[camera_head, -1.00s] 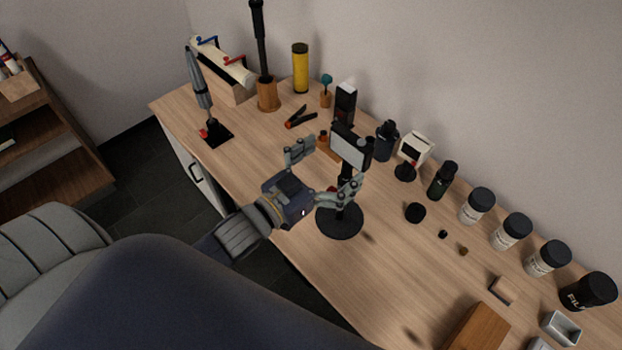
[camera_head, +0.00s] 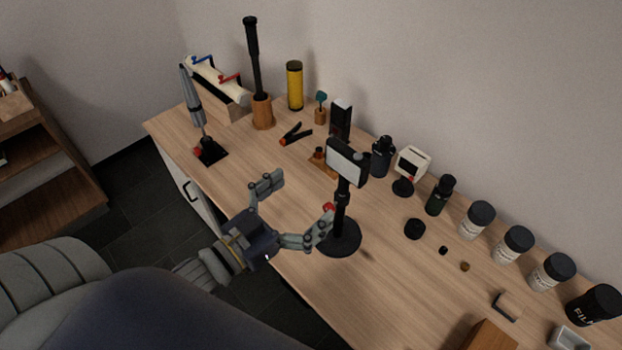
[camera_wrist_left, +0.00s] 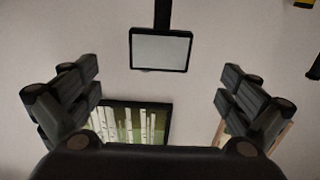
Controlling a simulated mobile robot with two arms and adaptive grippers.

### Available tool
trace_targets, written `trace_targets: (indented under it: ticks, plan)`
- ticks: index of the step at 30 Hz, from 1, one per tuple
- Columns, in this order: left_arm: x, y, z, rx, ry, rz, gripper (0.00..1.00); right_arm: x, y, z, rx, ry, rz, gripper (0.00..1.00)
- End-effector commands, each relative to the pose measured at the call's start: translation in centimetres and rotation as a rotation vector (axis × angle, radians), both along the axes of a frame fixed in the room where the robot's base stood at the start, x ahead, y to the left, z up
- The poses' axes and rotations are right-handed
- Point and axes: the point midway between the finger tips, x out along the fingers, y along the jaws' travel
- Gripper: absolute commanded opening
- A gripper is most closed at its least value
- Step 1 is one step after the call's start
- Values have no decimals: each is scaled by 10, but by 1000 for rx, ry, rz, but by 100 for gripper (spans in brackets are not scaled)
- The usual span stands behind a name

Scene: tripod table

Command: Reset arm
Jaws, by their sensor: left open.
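My left gripper (camera_head: 296,212) is open and empty above the near edge of the wooden table (camera_head: 310,275). One of its fingers is close to the post of a black stand with a round base (camera_head: 340,240); I cannot tell whether they touch. The stand bears a small device with a pale screen (camera_head: 347,162) on top. In the left wrist view, both fingers are spread wide, and a pale panel in a dark frame (camera_wrist_left: 160,50) shows beyond and between them. My right gripper is not in view.
Along the back stand a yellow cylinder (camera_head: 295,86), a black pole in a wooden holder (camera_head: 262,112) and several dark-lidded jars (camera_head: 475,220). A grey folded tool (camera_head: 192,100) stands at the left end. A wooden block (camera_head: 488,336) lies at the front right.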

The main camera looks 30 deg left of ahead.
Motion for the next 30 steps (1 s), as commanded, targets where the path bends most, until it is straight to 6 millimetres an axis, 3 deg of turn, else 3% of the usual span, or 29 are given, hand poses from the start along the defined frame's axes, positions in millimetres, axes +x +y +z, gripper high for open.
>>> trace_targets:
  ticks: [10, 17, 24, 30]
  plan:
    - [3, 4, -10, 20, 50, 35, 100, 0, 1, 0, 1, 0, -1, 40]
    - [3, 22, -65, 116, 325, 172, 100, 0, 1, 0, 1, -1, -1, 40]
    - [-33, 30, -125, 221, 689, 248, 100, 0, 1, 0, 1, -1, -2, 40]
    - [-76, 26, -154, 288, 950, 238, 100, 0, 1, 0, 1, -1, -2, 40]
